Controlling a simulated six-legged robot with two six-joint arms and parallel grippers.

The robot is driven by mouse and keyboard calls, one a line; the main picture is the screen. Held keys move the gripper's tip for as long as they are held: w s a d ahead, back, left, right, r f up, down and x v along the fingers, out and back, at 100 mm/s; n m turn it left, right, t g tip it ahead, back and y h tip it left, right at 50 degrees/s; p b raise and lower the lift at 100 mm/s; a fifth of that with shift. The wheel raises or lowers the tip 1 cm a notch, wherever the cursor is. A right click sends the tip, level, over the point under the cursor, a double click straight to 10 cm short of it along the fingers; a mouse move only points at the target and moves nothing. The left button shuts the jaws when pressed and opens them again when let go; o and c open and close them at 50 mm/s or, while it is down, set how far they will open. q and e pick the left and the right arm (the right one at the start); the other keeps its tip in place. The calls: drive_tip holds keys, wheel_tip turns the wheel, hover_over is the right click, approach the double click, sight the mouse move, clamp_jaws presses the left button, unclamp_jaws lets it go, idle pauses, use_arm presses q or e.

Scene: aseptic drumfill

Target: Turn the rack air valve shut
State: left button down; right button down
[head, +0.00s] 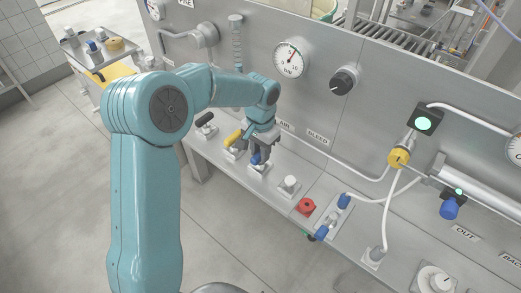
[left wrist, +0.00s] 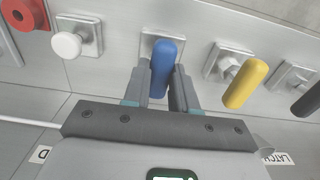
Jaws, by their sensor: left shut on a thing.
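The rack panel's lower ledge carries a row of valves. A blue valve handle (left wrist: 164,62) stands on a square metal base, below the AIR label (head: 285,125) in the head view. My left gripper (head: 260,158) reaches down over this handle, and its fingers hide most of it there. In the left wrist view the two fingers stand on either side of the blue handle, shut on it. The handle's far end sticks out past the fingertips. My right gripper is in neither view.
A yellow handle (head: 233,138) and a black handle (head: 205,119) stand close on one side of the blue one. A white knob (head: 290,183) and a red knob (head: 306,206) stand on the other. A gauge (head: 290,60) and a black knob (head: 343,80) are on the panel above.

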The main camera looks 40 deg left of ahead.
use_arm(q)
drive_tip(key=shift+w+a+r, duration=0.1)
drive_tip(key=shift+w+r, duration=0.05)
drive_tip(key=shift+r, duration=0.1)
drive_tip(key=c, duration=0.9)
unclamp_jaws()
drive_tip(key=shift+c, duration=0.2)
drive_tip(key=shift+o, duration=0.2)
drive_tip(key=shift+f, duration=0.1)
wheel_tip(320, 180, up, 16)
drive_tip(key=shift+s+r, duration=0.2)
drive_tip(key=shift+r, duration=0.05)
drive_tip(key=shift+f, duration=0.1)
